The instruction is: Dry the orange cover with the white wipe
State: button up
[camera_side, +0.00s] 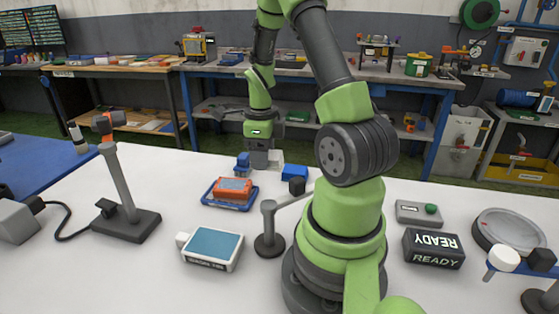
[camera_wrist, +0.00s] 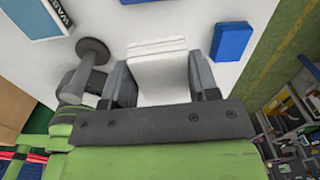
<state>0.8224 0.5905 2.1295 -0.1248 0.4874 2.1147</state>
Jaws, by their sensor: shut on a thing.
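The orange cover (camera_side: 235,184) lies on a blue tray (camera_side: 209,194) on the white table, left of and nearer the side camera than my gripper. My gripper (camera_side: 259,160) points down near the table. In the wrist view my gripper (camera_wrist: 160,75) has its dark fingers on both sides of the white wipe (camera_wrist: 160,52), shut on it. The wipe looks like a folded stack with layered edges. It also shows in the side view (camera_side: 276,157), partly hidden behind the gripper. The orange cover is not seen in the wrist view.
A blue block (camera_side: 294,172) stands right of the gripper; it also shows in the wrist view (camera_wrist: 231,41). A small blue object (camera_side: 242,165) is left of the gripper.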

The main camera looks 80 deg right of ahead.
send_over(245, 186)
jog(key=shift+f, duration=3.05)
jog(key=shift+w+d+f, duration=0.1)
jog(key=shift+w+f, duration=0.15)
jog(key=shift+f, duration=0.1)
jog(key=shift+c, duration=0.3)
jog(key=shift+w+a+f, duration=0.1)
jog(key=shift+w+a, duration=0.05)
jog(key=shift+w, duration=1.25)
jog(key=shift+w+a+f, duration=0.1)
jog(key=shift+w+a, duration=0.05)
jog(key=shift+w, duration=1.2)
jog(key=shift+w+a, duration=0.15)
jog(key=shift+w, duration=1.25)
jog(key=s, duration=0.6)
jog(key=s+d, duration=0.1)
jog(key=s, duration=0.1)
jog(key=shift+s+r, duration=0.1)
jog(key=shift+s, duration=0.3)
jog(key=shift+w+r, duration=0.1)
jog(key=shift+r, duration=3.9)
jog(key=shift+a, duration=0.1)
